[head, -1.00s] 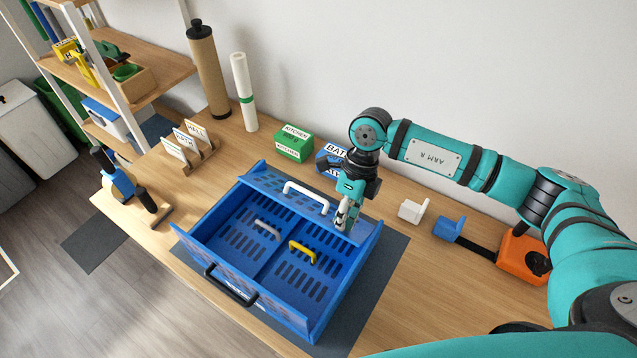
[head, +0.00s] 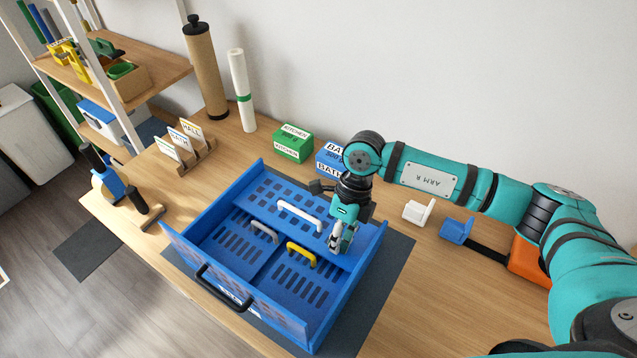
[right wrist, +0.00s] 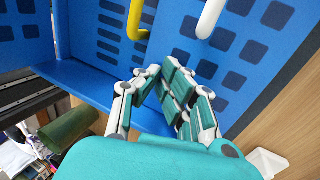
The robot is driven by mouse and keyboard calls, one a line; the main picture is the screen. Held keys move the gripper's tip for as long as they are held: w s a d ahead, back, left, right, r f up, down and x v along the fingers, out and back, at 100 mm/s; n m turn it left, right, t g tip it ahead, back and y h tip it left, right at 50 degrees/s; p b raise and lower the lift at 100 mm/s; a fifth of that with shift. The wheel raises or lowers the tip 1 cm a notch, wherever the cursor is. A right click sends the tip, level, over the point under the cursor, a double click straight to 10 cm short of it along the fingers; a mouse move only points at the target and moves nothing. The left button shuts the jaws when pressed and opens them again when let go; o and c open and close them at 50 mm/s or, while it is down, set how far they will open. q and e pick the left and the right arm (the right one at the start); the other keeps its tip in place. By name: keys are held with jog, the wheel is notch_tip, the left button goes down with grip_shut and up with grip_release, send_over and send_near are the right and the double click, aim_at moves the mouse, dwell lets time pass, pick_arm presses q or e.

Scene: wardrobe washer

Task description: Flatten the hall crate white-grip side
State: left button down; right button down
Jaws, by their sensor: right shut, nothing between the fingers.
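The blue crate (head: 372,262) sits on a dark mat. Its white-grip side (head: 262,208), with the white grip (head: 300,212), leans inward from the back edge over the inside of the crate. The sides with the grey grip (head: 264,231) and the yellow grip (head: 301,254) lie flat inside. The black-grip side (head: 190,255) at the front stands up. My right gripper (head: 336,246) is shut and empty at the right end of the white-grip side, right of its grip. Its fingertips (right wrist: 162,70) seem to touch that panel; exact contact is hard to tell. My left gripper is not in view.
A green kitchen box (head: 293,146) and a blue bath box (head: 330,160) stand behind the crate. A white piece (head: 418,212) and a blue-and-orange tool lie to the right. Card holders and a blue-black tool stand left. The dark mat (head: 385,285) is bare beside the crate.

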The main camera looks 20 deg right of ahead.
jog(key=shift+r+p, duration=2.2)
jog(key=shift+r, duration=1.45)
jog(key=shift+f, duration=0.1)
